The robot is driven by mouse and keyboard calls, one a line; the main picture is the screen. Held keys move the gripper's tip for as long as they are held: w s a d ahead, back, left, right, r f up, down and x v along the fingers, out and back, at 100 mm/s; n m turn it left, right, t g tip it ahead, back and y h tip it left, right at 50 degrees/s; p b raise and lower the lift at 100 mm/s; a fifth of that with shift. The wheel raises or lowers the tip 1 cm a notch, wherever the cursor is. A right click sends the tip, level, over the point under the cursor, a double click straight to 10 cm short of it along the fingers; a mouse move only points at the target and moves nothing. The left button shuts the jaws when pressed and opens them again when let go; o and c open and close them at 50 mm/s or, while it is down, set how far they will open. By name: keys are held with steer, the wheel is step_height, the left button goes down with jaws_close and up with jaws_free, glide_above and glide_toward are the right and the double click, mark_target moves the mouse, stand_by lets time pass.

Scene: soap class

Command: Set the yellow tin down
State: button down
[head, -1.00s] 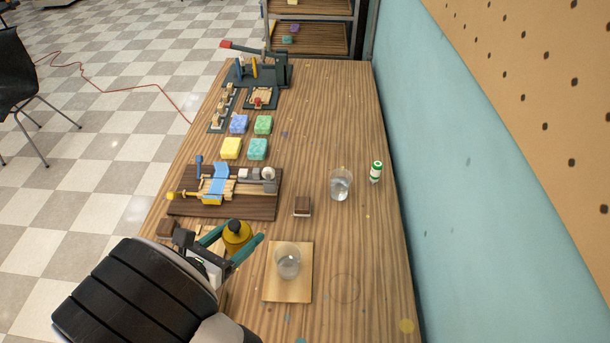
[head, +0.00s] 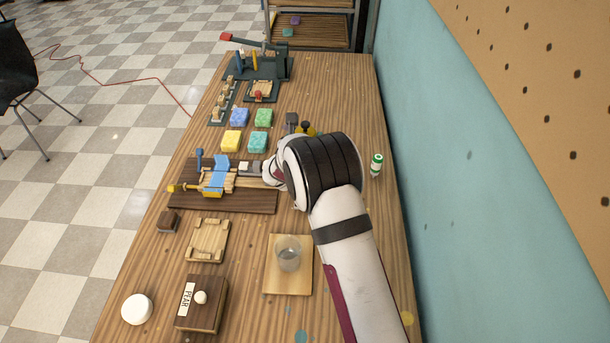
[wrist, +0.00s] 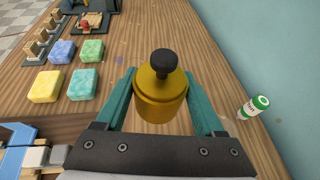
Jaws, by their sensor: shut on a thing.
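The yellow tin (wrist: 160,98) is a round gold-yellow can with a black knob on top. In the wrist view it sits upright between the teal fingers of my gripper (wrist: 161,100), which are shut on it. In the head view, only a small part of the tin (head: 308,128) shows past my wrist, beyond the wooden work board and right of the soap blocks. My wrist hides most of the gripper there. I cannot tell whether the tin's base touches the table (wrist: 215,75).
Blue, green, yellow and teal soap blocks (head: 257,142) lie left of the tin. A green-and-white bottle (head: 376,164) stands to the right, near the wall. A glass (head: 288,254) stands on a light board nearer me. Bare table lies beyond the tin.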

step_height(320, 180, down, 11)
steer(key=shift+r, duration=0.1)
steer(key=shift+f, duration=0.2)
jaws_free()
steer(key=v, duration=1.2)
steer(key=shift+r, duration=0.1)
